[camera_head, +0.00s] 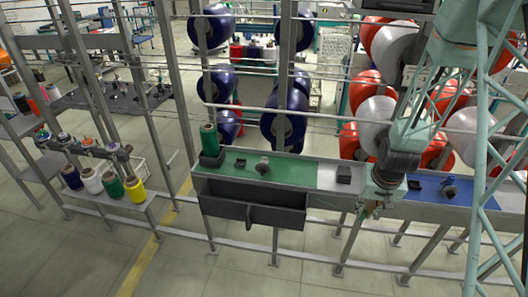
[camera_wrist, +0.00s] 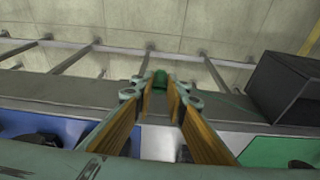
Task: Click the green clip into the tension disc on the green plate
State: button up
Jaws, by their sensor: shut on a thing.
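The green clip (camera_wrist: 160,80) sits between the fingertips of my gripper (camera_wrist: 161,88), which is shut on it. In the head view my gripper (camera_head: 370,208) hangs at the front edge of the rail, in front of the pale section and right of the green plate (camera_head: 298,172). A tension disc (camera_head: 263,166) stands on the green plate, well to the left of my gripper. The green plate also shows at the lower right of the wrist view (camera_wrist: 268,152), with a dark part on it. The clip is too small to make out clearly in the head view.
A green spool (camera_head: 209,139) stands at the rail's left end. A black bin (camera_head: 252,205) hangs below the green plate. A blue plate (camera_head: 432,188) with its own disc (camera_head: 449,189) lies to the right. A small black block (camera_head: 343,175) sits on the pale section.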

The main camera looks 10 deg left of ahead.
jog(key=s+b+x, duration=0.1)
jog(key=b+x, duration=0.5)
jog(key=shift+s+f, duration=0.25)
jog(key=shift+f, duration=0.25)
dwell(0.4)
